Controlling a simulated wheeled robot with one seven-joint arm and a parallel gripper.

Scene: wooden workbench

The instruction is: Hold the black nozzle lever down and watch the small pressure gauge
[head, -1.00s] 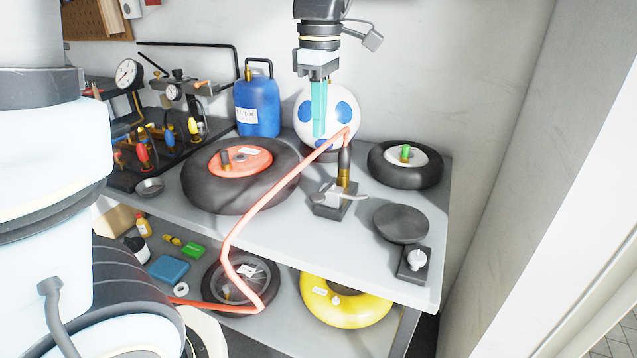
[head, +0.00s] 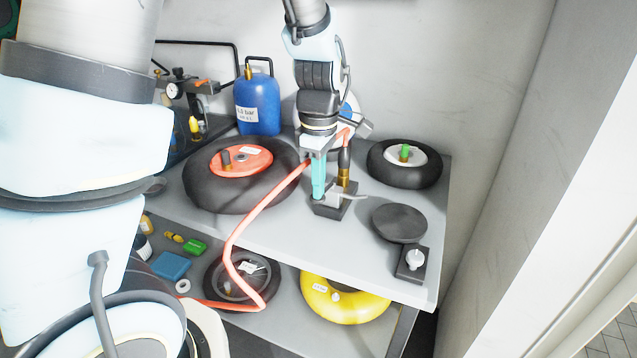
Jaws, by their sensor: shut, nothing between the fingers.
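A black nozzle (head: 344,158) with a brass lower part (head: 343,178) stands upright on a dark stand (head: 330,210) on the bench, with an orange hose at its top. A lever (head: 350,196), which looks light grey rather than black, sticks out to the right at the stand. My gripper (head: 318,193) points down with its teal fingers shut and empty. Its tips are just left of the nozzle, over the stand's left part; I cannot tell whether they touch it. A small round gauge (head: 174,90) shows at the back left; its reading is too small to make out.
The orange hose (head: 245,220) runs across the bench and down its front. A large tyre with a red hub (head: 215,195) lies left, a smaller tyre (head: 380,165) right. A blue canister (head: 258,105) and a mostly hidden ball stand behind. A black disc (head: 400,223) lies right.

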